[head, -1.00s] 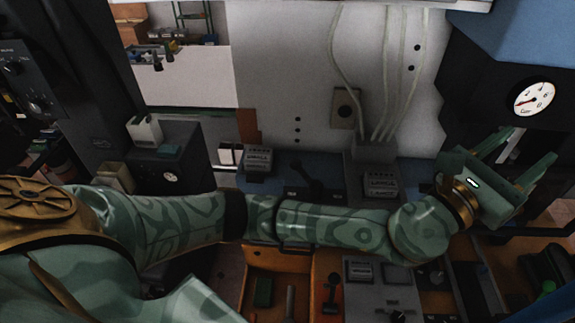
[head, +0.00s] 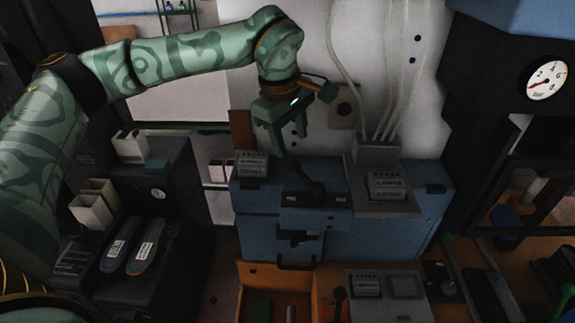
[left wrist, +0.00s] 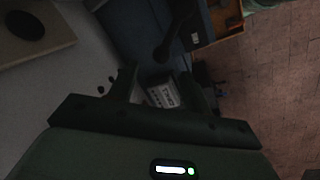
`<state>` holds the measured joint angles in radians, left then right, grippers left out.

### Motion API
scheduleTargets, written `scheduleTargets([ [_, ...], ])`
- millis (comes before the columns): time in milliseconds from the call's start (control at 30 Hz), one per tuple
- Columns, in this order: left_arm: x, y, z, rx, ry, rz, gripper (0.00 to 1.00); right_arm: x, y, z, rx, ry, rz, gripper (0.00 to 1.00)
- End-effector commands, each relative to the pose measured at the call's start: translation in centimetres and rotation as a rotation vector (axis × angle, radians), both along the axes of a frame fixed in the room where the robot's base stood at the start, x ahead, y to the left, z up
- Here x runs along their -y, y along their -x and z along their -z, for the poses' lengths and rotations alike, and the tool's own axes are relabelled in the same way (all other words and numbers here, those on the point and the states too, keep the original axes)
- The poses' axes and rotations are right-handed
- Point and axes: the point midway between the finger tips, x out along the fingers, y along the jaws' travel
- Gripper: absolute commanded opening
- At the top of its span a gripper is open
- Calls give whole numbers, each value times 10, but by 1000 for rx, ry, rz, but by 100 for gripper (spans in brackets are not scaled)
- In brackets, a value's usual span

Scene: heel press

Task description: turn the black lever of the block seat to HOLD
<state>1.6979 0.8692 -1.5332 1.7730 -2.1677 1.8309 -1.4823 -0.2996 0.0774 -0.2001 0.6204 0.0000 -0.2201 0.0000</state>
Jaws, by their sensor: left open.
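The black lever (head: 312,184) stands on top of the blue block seat (head: 262,211), near the middle of the head view. Its knobbed arm tilts up and to the left from its base plate, which carries small white lettering too small to read. The lever also shows dimly in the left wrist view (left wrist: 172,40). My left gripper (head: 288,138) is open and empty, pointing down above and slightly left of the lever, apart from it. In the left wrist view its two fingers (left wrist: 166,85) show with a gap between them. My right gripper is not in view.
Counter-like white labelled boxes flank the lever, one left (head: 252,164) and one right (head: 389,186). A pale wall panel (head: 315,60) with cables rises behind. A dial gauge (head: 547,78) is at right. Two insoles (head: 131,244) lie at left. An orange bin (head: 272,274) is in front.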

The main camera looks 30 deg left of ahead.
Motion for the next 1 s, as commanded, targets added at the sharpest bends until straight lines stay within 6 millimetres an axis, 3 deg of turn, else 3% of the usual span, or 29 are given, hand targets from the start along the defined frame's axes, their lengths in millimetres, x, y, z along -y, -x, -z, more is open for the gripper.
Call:
scheduleTargets([
  [500, -2, -11, 67, -12, -12, -18, 49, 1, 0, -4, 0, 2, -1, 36],
  [833, -1, -12, 72, -10, -10, -17, 49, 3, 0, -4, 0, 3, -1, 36],
  [1000, -1, -12, 72, -10, -10, -17, 2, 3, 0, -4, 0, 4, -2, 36],
])
